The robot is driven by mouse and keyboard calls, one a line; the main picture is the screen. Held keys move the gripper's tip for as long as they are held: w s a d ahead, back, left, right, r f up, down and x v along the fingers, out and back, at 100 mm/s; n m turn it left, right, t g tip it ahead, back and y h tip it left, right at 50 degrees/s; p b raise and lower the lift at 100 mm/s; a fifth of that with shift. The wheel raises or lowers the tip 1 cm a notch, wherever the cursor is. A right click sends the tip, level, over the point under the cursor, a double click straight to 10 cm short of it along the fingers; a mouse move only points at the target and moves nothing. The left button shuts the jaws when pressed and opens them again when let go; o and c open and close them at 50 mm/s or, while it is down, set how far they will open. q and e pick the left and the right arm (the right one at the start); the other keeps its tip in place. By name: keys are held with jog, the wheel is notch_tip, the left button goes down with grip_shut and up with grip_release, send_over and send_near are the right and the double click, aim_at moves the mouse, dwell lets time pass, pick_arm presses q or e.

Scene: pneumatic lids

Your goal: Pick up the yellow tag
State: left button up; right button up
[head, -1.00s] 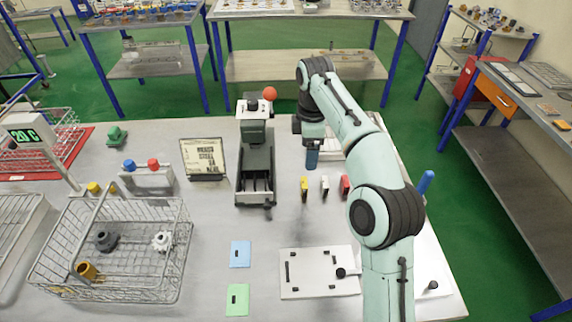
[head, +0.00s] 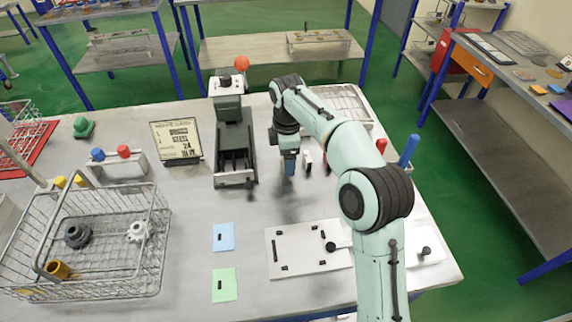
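The yellow tag is not visible now; the spot where it stood is covered by my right gripper (head: 289,172). The gripper points down at the table behind the white board, its fingers close to the tag's row. Whether the fingers are open or shut, or hold the tag, I cannot tell. A white tag (head: 308,160) stands just right of the gripper. A red tag (head: 328,164) is partly hidden behind my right arm. My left gripper is out of view.
A grey machine (head: 234,150) with a red ball stands left of my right gripper. A white board (head: 300,258), blue card (head: 223,237) and green card (head: 224,285) lie in front. A wire basket (head: 150,265) is at left. A blue cylinder (head: 409,150) stands beyond my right arm.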

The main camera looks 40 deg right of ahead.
jog(key=shift+f, duration=0.55)
jog(key=c, duration=1)
jog(key=shift+r, duration=0.1)
